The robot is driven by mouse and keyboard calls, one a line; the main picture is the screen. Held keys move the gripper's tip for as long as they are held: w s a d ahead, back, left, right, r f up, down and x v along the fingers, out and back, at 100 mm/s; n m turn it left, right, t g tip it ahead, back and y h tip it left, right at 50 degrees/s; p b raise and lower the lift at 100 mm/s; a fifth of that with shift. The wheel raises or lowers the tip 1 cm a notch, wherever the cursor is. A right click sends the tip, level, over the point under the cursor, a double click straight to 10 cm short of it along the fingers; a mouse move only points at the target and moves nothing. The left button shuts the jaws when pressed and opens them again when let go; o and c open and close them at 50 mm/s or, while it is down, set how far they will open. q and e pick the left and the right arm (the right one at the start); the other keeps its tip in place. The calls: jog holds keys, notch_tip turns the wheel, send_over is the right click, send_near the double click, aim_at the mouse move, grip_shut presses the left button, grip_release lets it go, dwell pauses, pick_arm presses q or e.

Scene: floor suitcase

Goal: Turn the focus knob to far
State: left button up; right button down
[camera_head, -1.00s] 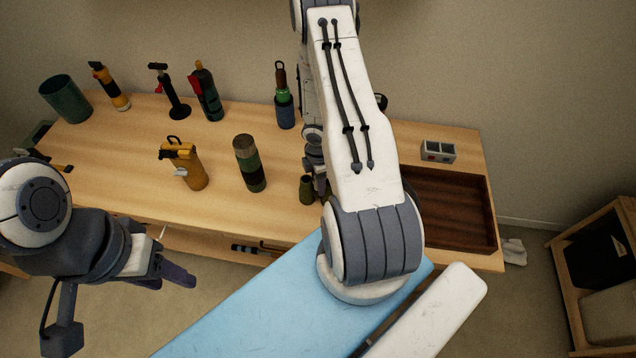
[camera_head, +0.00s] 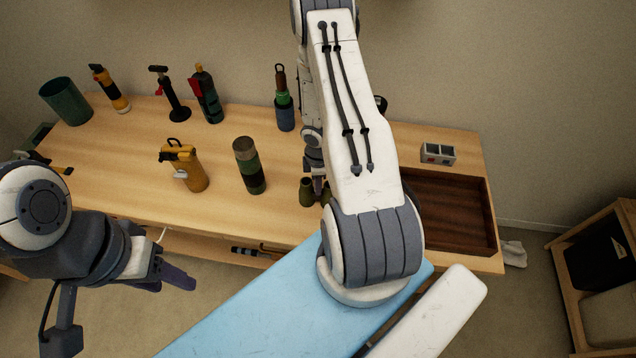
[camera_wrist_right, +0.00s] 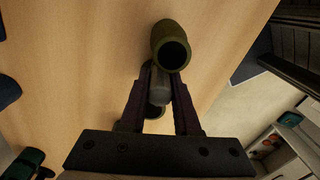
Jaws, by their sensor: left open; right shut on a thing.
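Olive-green binoculars (camera_head: 306,193) stand near the front edge of the wooden table, partly hidden by my right arm. In the right wrist view one barrel (camera_wrist_right: 171,45) shows its dark open end, and the other is mostly hidden behind my fingers. My right gripper (camera_wrist_right: 160,88) is shut on the grey focus knob (camera_wrist_right: 160,93) between the barrels. In the head view this gripper (camera_head: 318,186) is mostly covered by the arm. The knob's setting and any markings cannot be read. My left gripper (camera_head: 178,272) is open and empty, in front of the table at the left.
Several bottles and a pump (camera_head: 172,95) line the back. A brown tray (camera_head: 447,245) and a small grey box (camera_head: 438,153) lie right. Table around the flask is clear.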

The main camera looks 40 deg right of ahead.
jog(key=m, duration=0.4)
jog(key=shift+m, duration=2.3)
jog(key=c, duration=0.6)
grip_release()
jog(key=shift+r, duration=0.1)
notch_tip(320, 180, up, 10)
jog(key=p, duration=1)
jog(key=shift+r+p, duration=0.15)
jog(key=shift+p, duration=0.25)
